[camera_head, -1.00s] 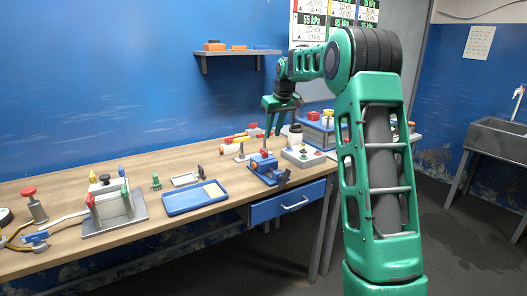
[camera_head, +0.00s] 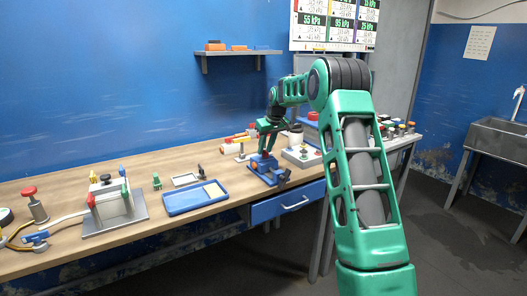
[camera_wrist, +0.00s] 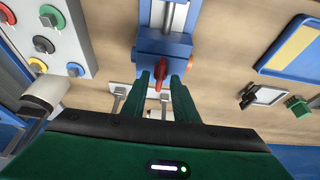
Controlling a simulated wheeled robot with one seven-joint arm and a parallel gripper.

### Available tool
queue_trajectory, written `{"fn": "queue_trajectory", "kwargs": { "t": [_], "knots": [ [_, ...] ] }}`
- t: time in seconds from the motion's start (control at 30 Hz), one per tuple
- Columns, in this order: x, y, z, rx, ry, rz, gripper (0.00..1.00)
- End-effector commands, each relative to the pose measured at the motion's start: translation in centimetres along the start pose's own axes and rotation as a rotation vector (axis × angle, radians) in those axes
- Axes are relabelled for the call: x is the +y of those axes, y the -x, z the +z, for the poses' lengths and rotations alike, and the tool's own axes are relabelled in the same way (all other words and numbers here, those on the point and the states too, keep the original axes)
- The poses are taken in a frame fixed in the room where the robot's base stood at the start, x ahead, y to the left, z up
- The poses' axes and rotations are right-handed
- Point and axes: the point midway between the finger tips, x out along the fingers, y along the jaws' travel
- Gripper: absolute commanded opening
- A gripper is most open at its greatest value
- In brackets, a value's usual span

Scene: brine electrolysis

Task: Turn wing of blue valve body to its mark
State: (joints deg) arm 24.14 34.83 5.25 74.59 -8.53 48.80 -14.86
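The blue valve body (camera_wrist: 148,46) shows at the top middle of the wrist view, with a red wing (camera_wrist: 161,68) on its near face. In the head view the blue body (camera_head: 262,166) stands near the front edge of the table, under my gripper (camera_head: 265,146); the red wing is hidden there by the fingers. In the wrist view my gripper (camera_wrist: 162,88) has its two green fingers apart, one on each side of the red wing. A gap shows between fingers and wing, though I cannot tell about contact exactly. I cannot make out the mark.
A blue tray (camera_head: 195,198) lies to the left of the valve body. A grey box with coloured knobs (camera_head: 302,156) stands close on its right. A white cylinder (camera_head: 295,136) stands behind. Bare wood (camera_head: 165,154) shows at the back left of the table.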

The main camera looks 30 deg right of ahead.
Motion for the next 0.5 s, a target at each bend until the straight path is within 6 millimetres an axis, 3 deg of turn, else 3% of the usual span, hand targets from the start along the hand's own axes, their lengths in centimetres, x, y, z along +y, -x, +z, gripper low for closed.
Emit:
{"fn": "queue_trajectory", "kwargs": {
  "t": [0.37, 0.47, 0.5],
  "knots": [
    [0.03, -0.49, -0.01, 0.001, -0.001, 0.001, 0.27],
    [0.03, -0.48, -0.01, 0.001, -0.001, 0.001, 0.03],
    [0.03, -0.48, -0.01, 0.001, -0.001, 0.001, 0.0]
  ]
}}
